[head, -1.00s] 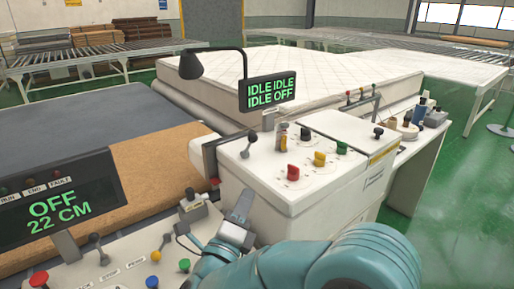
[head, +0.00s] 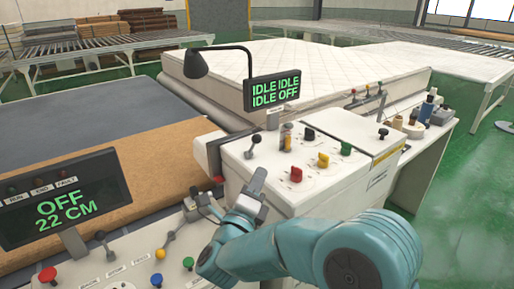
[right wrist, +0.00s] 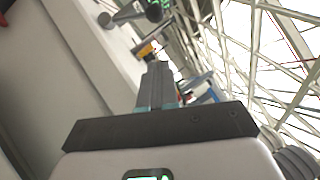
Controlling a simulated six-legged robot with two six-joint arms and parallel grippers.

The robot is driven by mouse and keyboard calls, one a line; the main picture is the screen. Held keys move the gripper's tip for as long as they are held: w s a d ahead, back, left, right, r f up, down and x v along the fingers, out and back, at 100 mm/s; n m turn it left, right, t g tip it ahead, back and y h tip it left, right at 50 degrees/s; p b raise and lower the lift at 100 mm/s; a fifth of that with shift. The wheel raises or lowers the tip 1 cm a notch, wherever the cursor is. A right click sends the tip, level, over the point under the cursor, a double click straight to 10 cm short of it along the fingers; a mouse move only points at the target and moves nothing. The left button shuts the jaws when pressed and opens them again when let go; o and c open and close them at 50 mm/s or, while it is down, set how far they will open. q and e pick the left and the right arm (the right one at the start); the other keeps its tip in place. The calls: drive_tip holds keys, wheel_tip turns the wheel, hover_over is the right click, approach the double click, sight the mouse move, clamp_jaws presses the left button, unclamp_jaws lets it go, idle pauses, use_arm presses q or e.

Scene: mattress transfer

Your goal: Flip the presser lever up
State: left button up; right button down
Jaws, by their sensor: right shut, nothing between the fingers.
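On top of the white machine cabinet (head: 315,195), a lever with a dark ball knob (head: 254,138) stands tilted at the left end. No label tells me whether it is the presser lever. My right gripper (head: 259,177) is shut and empty, in front of the cabinet's left end. In the head view its tips appear just below that lever, with a visible gap. The right wrist view shows the closed fingers (right wrist: 158,72) pointing past the pale cabinet side, with a round-knobbed lever (right wrist: 105,20) further off. My left gripper is out of sight.
Red, yellow, green and black knobs (head: 323,160) cover the cabinet top. Another lever (head: 383,133) stands at its right. The nearer panel has levers, buttons and an "OFF 22 CM" display (head: 62,200). A lamp (head: 195,64) and status screen (head: 272,91) rise behind, before the mattress (head: 330,65).

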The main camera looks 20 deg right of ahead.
sight(254, 144)
drive_tip(key=p+x, duration=0.1)
drive_tip(key=x, duration=0.3)
drive_tip(key=shift+s+r, duration=0.1)
drive_tip(key=shift+r, duration=0.1)
drive_tip(key=shift+w+a+r+p, duration=0.15)
drive_tip(key=shift+w+r+p, duration=0.1)
drive_tip(key=shift+w+p, duration=0.25)
drive_tip(key=shift+w+a+r+p, duration=0.1)
drive_tip(key=shift+w+r+p, duration=0.2)
drive_tip(key=shift+w, duration=0.35)
drive_tip(key=shift+w+a+r, duration=0.1)
drive_tip(key=shift+w+a, duration=0.05)
drive_tip(key=shift+w, duration=0.4)
drive_tip(key=shift+w, duration=0.1)
